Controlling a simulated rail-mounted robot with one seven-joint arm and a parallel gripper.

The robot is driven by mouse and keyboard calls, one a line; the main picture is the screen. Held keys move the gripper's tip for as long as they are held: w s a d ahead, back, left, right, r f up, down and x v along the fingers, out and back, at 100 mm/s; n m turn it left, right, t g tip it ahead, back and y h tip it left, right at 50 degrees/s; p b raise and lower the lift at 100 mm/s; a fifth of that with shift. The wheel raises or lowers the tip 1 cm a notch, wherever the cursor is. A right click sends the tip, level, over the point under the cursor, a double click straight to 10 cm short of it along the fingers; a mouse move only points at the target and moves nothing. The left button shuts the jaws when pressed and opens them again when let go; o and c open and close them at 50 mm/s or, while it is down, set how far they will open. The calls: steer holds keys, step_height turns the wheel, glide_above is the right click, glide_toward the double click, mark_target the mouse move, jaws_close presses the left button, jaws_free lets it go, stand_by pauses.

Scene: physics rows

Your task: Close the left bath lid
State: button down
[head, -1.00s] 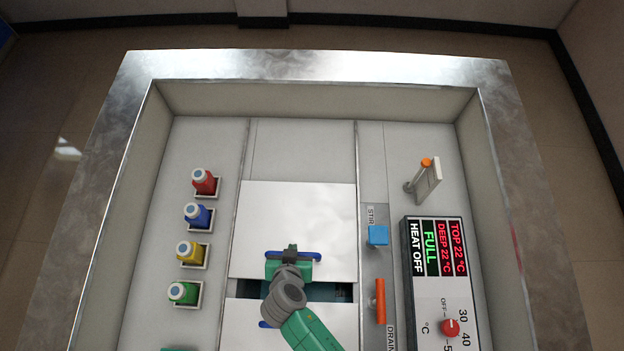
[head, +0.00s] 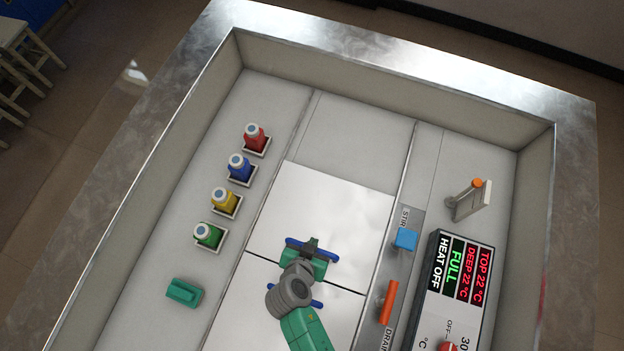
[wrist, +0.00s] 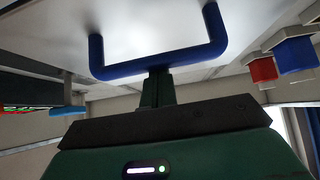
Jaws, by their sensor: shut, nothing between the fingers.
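Two white bath lids lie end to end in the head view: a far lid (head: 330,200) and a near lid (head: 260,305). Only a thin dark seam shows between them. I cannot tell which is the left one. The far lid has a blue bar handle (head: 328,257) near the seam, and the near lid has another blue handle (head: 315,302), partly hidden by my arm. My gripper (head: 312,243) is shut and empty at the far lid's handle. In the wrist view the handle (wrist: 165,66) crosses right at the fingertips (wrist: 157,75), apparently touching them.
Red (head: 255,138), blue (head: 239,168), yellow (head: 224,200) and green (head: 208,235) bottles stand left of the lids. A green block (head: 184,292) sits below them. A blue knob (head: 405,239), an orange handle (head: 389,302) and a display panel (head: 455,280) are on the right.

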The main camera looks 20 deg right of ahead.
steer(key=shift+w+d+r, duration=0.4)
steer(key=shift+w+d, duration=0.2)
steer(key=shift+w+d+r, duration=0.4)
steer(key=shift+w+d, duration=0.2)
steer(key=v, duration=0.9)
steer(key=shift+s+p, duration=0.15)
steer(key=shift+p, duration=0.15)
steer(key=shift+a, duration=0.15)
